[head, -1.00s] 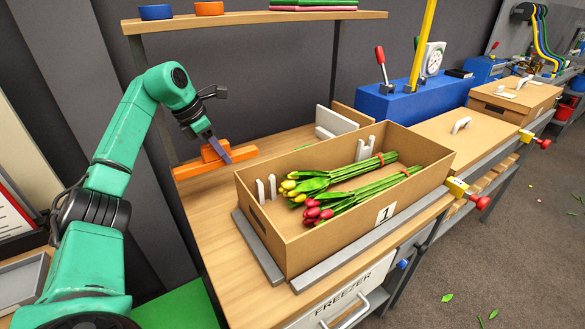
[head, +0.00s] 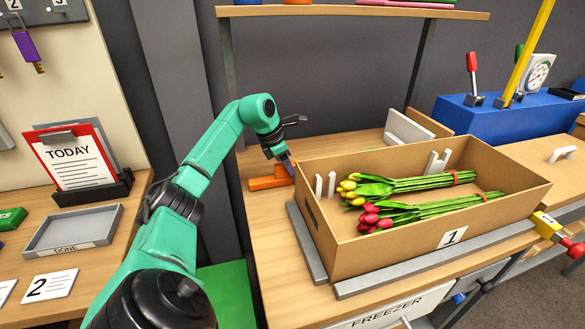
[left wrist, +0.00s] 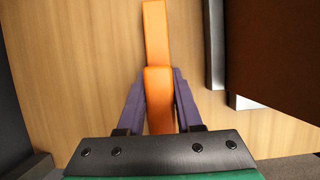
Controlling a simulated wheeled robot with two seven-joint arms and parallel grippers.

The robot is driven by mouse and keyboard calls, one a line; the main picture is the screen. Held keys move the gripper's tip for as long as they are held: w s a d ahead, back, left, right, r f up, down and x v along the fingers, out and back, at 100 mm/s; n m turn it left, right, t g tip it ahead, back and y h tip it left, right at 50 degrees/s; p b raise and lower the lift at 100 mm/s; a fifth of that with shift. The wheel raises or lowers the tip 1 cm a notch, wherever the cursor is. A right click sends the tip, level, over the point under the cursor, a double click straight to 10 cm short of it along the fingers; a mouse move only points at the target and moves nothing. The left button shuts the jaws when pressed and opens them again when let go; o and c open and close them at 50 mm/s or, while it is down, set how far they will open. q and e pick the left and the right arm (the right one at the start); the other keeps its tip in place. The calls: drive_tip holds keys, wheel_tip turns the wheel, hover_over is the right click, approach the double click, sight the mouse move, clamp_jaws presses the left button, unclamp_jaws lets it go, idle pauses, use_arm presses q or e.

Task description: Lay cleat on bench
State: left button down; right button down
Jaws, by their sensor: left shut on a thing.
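The orange cleat (head: 262,184) is low over the wooden bench top (head: 262,218), left of the cardboard box (head: 390,245). I cannot tell whether it touches the wood. My left gripper (head: 287,160) reaches down to it from above, with the box edge close to its right. In the left wrist view, the purple fingers (left wrist: 160,100) are shut on the raised middle block of the cleat (left wrist: 156,40), and its bar points away over bare wood. The cleat's right end is hidden in the head view. My right gripper is not in view.
The box holds yellow tulips (head: 350,190) and red tulips (head: 370,218) and stands between grey rails (head: 440,260). White pieces (head: 410,128) stand behind it. A shelf (head: 350,12) hangs above. At left are a grey DONE tray (head: 72,232) and a TODAY clipboard (head: 72,160).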

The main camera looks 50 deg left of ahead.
use_arm(q)
drive_tip(key=c, duration=0.6)
unclamp_jaws()
drive_tip(key=p+v, duration=0.1)
drive_tip(key=v, duration=1.1)
drive_tip(key=shift+r, duration=0.1)
